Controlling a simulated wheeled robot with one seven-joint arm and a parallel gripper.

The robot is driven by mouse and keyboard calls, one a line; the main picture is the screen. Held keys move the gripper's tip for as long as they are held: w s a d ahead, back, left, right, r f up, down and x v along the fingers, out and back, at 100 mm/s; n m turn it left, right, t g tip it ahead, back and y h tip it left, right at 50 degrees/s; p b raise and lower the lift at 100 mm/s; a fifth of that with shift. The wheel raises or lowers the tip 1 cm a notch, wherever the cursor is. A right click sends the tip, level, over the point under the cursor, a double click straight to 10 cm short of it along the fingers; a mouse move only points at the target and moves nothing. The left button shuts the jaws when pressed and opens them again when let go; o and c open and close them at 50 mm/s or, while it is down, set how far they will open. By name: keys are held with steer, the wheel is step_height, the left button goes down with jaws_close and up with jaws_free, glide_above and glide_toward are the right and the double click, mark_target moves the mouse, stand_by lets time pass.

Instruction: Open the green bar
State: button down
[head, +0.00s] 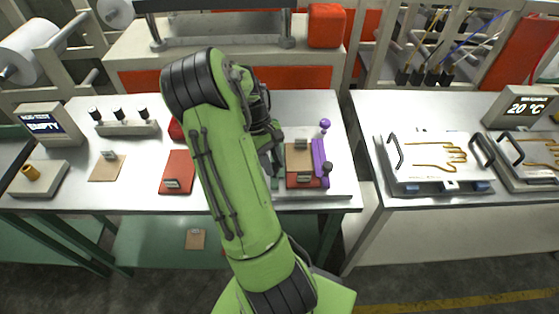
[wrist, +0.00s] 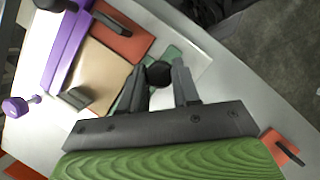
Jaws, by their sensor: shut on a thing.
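The green bar (wrist: 171,53) lies along one side of the press plate in the wrist view, with a dark round knob (wrist: 158,73) at its end. My gripper (wrist: 161,70) has its two fingers on either side of this knob and is shut on it. In the head view my green arm hides most of the green bar and the gripper. The purple bar (head: 318,158) lies on the opposite side of the plate; it also shows in the wrist view (wrist: 66,45). Between the bars lie a tan sheet (head: 298,160) and a red piece with a dark handle (wrist: 122,40).
Red and tan handled plates (head: 176,172) lie on the left table, with a switch box (head: 126,128) behind. A right table (head: 375,115) holds trays with glove outlines (head: 430,160). A gap separates the tables. A red box (head: 326,26) stands at the back.

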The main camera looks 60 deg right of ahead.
steer(key=shift+w+a, duration=0.3)
steer(key=shift+w, duration=0.35)
steer(key=shift+w+a, duration=0.3)
steer(key=shift+w, duration=0.3)
steer(key=c, duration=0.8)
jaws_free()
steer(key=shift+s, duration=0.1)
steer(key=shift+r, duration=0.1)
steer(key=p+v, duration=0.3)
steer(key=v, duration=1.2)
steer(key=shift+w+r+p, duration=0.2)
steer(key=shift+r+p, duration=0.05)
steer(key=shift+p, duration=0.05)
